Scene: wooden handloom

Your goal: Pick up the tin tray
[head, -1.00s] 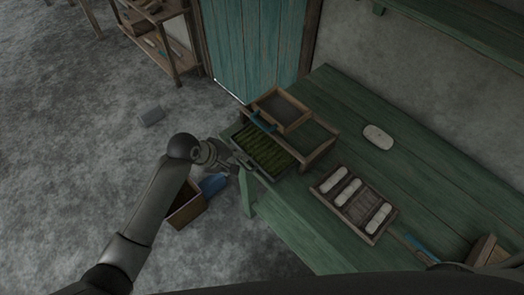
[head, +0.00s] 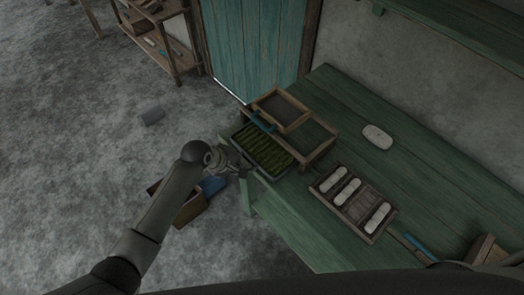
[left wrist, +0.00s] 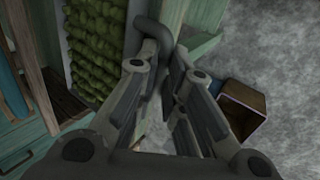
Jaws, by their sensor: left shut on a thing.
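The tin tray (head: 283,172) is a dark, shallow tray holding rows of green, rough-textured stuff. It lies at the near left end of the green bench, against a wooden rack (head: 322,150). My left gripper (head: 238,163) is at the tray's left side, over the bench edge. In the left wrist view, the tray's pale grey wall (left wrist: 132,14) stands just left of the fingers. The left gripper (left wrist: 165,75) is shut on the tray's bent grey handle (left wrist: 152,32). Whether the tray is clear of the bench I cannot tell. My right gripper is out of view.
A wooden tray with pale rolls (head: 346,190) and a white oval piece (head: 377,137) lie to the right. A brown box (head: 190,210) and a blue thing (head: 212,186) are on the floor below.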

